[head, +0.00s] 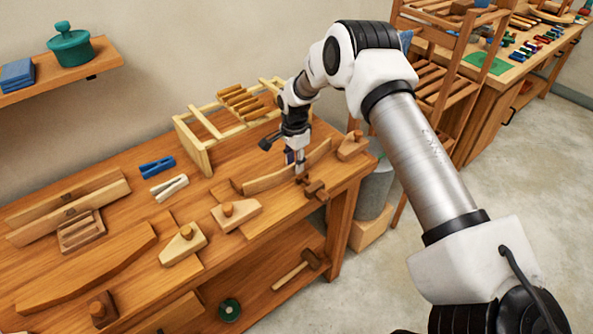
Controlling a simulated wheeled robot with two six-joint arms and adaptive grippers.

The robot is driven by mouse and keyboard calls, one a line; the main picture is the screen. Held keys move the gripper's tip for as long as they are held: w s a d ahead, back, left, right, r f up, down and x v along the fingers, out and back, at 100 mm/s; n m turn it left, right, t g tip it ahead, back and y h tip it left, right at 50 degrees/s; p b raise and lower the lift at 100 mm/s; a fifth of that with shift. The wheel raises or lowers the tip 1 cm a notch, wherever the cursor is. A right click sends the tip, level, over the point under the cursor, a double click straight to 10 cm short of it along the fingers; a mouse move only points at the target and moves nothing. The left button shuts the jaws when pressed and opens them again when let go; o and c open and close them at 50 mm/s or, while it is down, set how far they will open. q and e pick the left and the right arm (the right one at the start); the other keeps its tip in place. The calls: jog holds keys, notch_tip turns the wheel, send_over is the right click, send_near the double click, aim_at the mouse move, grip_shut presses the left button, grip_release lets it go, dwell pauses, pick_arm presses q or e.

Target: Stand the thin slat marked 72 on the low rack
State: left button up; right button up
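My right gripper (297,168) points down over the right part of the workbench, at a curved wooden slat (265,182). Its fingertips are small and partly merge with the wood, so I cannot tell whether they are apart or closed on it. The pale wooden low rack (204,157) stands at the back of the bench, left of my gripper, with several short slats (240,101) across it. At the left, long straight slats (100,188) with dark marks lean by a small wooden block (82,232). No number 72 is readable. My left gripper is out of view.
A blue clamp (157,166) and a white clamp (170,186) lie left of the rack. Wooden blocks with round knobs (183,244) and a large curved board (90,270) occupy the front. A mallet (298,268) lies on the lower shelf. A tall rack (440,85) stands behind my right arm.

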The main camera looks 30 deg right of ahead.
jog(key=shift+s, duration=0.1)
grip_shut()
jog(key=shift+r, duration=0.1)
notch_tip(320, 180, up, 2)
jog(key=shift+p, duration=1)
notch_tip(320, 180, up, 11)
jog(key=p, duration=0.8)
